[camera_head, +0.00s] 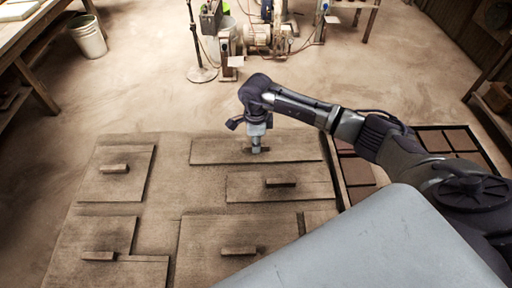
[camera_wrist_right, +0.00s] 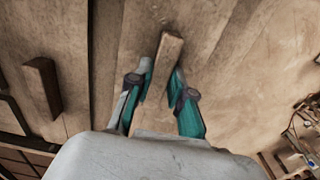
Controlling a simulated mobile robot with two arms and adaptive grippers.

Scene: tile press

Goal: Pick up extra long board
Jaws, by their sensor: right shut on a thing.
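The extra long board (camera_head: 212,151) is a wide, thin wooden board at the top of the board layout in the head view. Its small block handle (camera_wrist_right: 168,55) stands up from it. My right gripper (camera_head: 257,146) is above the board, shut on this handle. In the right wrist view, the teal fingers of my right gripper (camera_wrist_right: 161,75) sit on either side of the handle. The board looks flat; I cannot tell whether it is clear of the surface beneath. My left gripper is not in view.
Other boards with handles lie around it: one just below (camera_head: 245,187), one at left (camera_head: 135,165), one lower left (camera_head: 75,240) and one lower middle (camera_head: 205,225). A dark-framed tile tray (camera_head: 346,190) is at right. A white bucket (camera_head: 88,38) and machinery (camera_head: 257,36) stand farther back.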

